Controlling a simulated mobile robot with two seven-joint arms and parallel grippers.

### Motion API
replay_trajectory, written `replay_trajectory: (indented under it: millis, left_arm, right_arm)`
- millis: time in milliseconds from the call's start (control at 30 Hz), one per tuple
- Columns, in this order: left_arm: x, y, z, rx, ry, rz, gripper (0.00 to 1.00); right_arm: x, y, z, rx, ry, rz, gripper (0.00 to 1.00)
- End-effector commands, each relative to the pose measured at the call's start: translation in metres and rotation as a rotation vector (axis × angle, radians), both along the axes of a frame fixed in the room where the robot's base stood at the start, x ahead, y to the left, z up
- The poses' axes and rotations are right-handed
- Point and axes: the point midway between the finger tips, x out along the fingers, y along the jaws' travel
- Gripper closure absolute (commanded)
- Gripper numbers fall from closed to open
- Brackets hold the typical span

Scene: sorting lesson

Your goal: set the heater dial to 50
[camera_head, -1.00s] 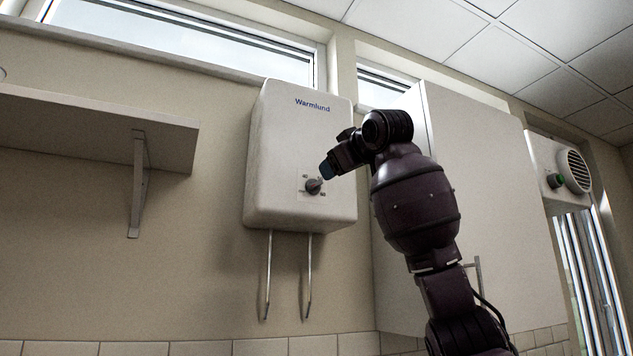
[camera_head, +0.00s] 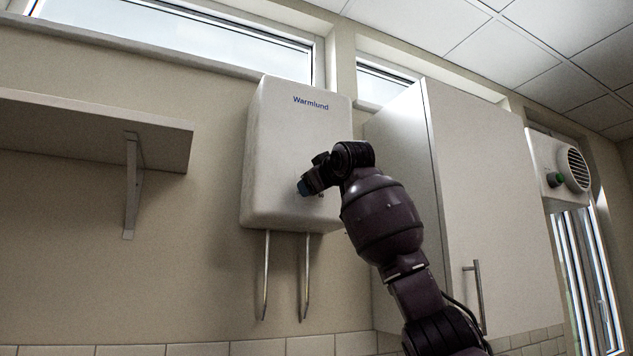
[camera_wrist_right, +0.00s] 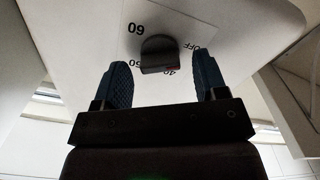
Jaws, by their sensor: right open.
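The white heater (camera_head: 285,130), marked "Warmlund", hangs on the wall in the head view; my right gripper (camera_head: 304,188) is in front of its lower face and hides the dial there. My right gripper (camera_wrist_right: 163,70) is open, one blue ridged finger on each side of the dial, with visible gaps. My left gripper is not in view.
Two pipes (camera_head: 306,275) come down below the heater. A white cabinet (camera_head: 485,190) with a handle stands close to the right, behind my right arm. A wall shelf (camera_head: 90,125) is at the left.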

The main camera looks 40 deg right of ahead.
Motion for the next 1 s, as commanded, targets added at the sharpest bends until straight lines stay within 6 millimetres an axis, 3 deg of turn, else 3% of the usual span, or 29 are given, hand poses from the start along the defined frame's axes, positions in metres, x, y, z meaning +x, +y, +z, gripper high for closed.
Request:
replay_trajectory:
  millis: [133,467,767,1000]
  left_arm:
    - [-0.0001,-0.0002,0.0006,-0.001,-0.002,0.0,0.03]
    - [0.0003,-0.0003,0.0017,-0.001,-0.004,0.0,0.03]
    - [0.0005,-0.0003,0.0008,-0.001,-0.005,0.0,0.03]
    - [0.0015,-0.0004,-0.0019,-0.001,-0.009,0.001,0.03]
  right_arm:
    - [0.0001,0.0003,-0.0003,0.0,0.0,0.001,0.34]
    - [-0.0001,0.0004,-0.0001,0.0,0.0,0.001,0.83]
    - [-0.0001,0.0006,-0.0002,0.037,-0.012,0.001,0.83]
    - [-0.0006,0.0007,0.0003,0.169,-0.056,0.004,0.83]
